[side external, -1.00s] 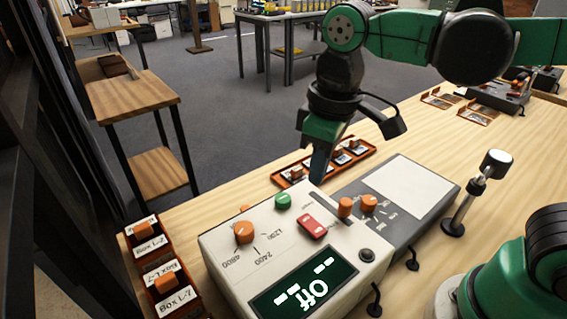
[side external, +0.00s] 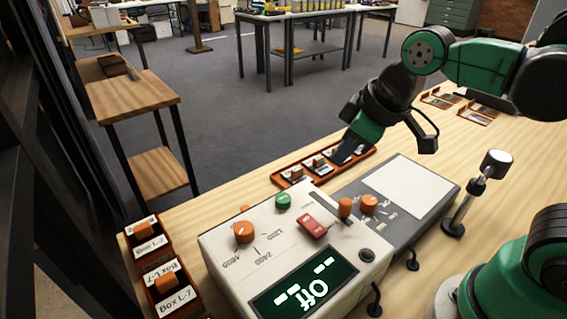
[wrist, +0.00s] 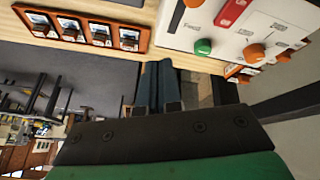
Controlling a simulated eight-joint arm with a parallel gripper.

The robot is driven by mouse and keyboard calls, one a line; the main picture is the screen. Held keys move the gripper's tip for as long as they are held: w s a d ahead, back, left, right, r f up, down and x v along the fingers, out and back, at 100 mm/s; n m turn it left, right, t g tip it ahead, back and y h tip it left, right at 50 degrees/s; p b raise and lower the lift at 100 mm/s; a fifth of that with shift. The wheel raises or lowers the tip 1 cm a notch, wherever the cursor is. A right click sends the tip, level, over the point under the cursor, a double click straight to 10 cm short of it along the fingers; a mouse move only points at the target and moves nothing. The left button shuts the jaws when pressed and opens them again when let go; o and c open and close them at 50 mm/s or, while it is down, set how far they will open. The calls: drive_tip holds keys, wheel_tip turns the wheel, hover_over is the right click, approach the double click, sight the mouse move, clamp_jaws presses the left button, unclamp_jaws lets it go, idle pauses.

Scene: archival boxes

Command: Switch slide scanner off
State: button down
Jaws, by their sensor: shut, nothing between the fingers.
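The slide scanner (side external: 282,228) is a pale box on the wooden table, and its dark display (side external: 303,287) reads "Off". A red rocker switch (side external: 312,226) sits on its top, with a green button (side external: 283,201) and orange knobs (side external: 243,232) around it. The red switch also shows at the top of the wrist view (wrist: 233,12), near the green button (wrist: 204,47). My gripper (side external: 346,157) is shut and empty. It is behind the scanner in the side view, near the slide tray and apart from the switch. In the wrist view its fingers (wrist: 158,88) are together.
An orange tray of slides (side external: 296,177) lies behind the scanner. A grey unit with a white panel (side external: 408,186) adjoins it on the right, beside a metal post (side external: 473,193). Labelled boxes (side external: 173,293) stand at left.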

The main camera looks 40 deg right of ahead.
sight(320, 231)
drive_tip(key=s+a+r+n+g, duration=0.3)
drive_tip(key=a+r+n+g, duration=0.2)
drive_tip(key=n, duration=0.8)
wheel_tip(320, 231, up, 3)
drive_tip(key=shift+s+a+h, duration=0.2)
drive_tip(key=shift+a+h, duration=0.1)
drive_tip(key=shift+a, duration=0.85)
drive_tip(key=shift+f, duration=0.15)
wheel_tip(320, 231, down, 14)
drive_tip(key=shift+r, duration=0.25)
drive_tip(key=shift+f, duration=0.15)
